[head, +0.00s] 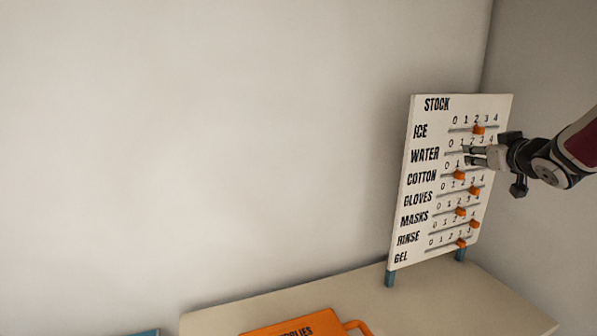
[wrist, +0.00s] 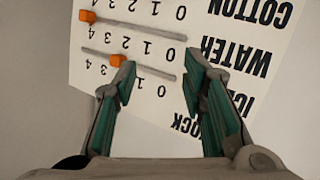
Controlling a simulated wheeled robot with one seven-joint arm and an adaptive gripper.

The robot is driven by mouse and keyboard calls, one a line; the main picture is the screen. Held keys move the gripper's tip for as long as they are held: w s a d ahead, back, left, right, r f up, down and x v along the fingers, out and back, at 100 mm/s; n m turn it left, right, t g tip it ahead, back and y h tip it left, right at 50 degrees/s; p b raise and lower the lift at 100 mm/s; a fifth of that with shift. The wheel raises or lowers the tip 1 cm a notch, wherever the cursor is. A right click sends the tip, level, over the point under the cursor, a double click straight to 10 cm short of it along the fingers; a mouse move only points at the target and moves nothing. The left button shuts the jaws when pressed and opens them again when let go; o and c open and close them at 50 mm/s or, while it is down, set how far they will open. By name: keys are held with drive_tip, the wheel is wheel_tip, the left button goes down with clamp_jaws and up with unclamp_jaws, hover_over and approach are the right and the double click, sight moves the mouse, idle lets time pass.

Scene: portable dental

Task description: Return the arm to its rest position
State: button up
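My gripper (head: 468,156) is at the right in the head view, reaching left in front of the white stock board (head: 428,180). In the wrist view its two green-padded fingers (wrist: 158,62) are apart with nothing between them but the board face. The board appears upside down there. An orange slider (wrist: 117,60) on the ice row is near the left finger. Another slider (wrist: 87,16) sits at the high end of the water row. In the head view my gripper hides the water slider. I cannot tell whether the fingertips touch the board.
The board stands on blue feet (head: 390,278) on a beige tabletop (head: 440,300). Several lower rows carry orange sliders. An orange supplies case (head: 300,326) lies at the bottom edge, with a blue item (head: 145,332) left of it.

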drive_tip(key=s+a+r+m+g+h, duration=0.1)
drive_tip(key=s+a+g, duration=0.1)
drive_tip(key=s+a, duration=0.5)
drive_tip(key=s+a+m+g+h, duration=0.1)
drive_tip(key=s+a+g, duration=0.25)
drive_tip(key=s, duration=0.55)
drive_tip(key=s+a+f+g+y, duration=0.1)
drive_tip(key=s+a+f, duration=0.2)
drive_tip(key=s, duration=0.5)
drive_tip(key=s+a+f+g+y, duration=0.1)
drive_tip(key=s+a+f+g, duration=0.1)
drive_tip(key=s+a, duration=0.4)
drive_tip(key=s+a+f+g+y, duration=0.1)
drive_tip(key=s+a+f, duration=0.3)
drive_tip(key=s, duration=0.6)
drive_tip(key=shift+a+f+n+g+y, duration=0.3)
drive_tip(key=shift+a+f+g, duration=0.1)
drive_tip(key=shift+a, duration=0.25)
drive_tip(key=shift+s, duration=0.1)
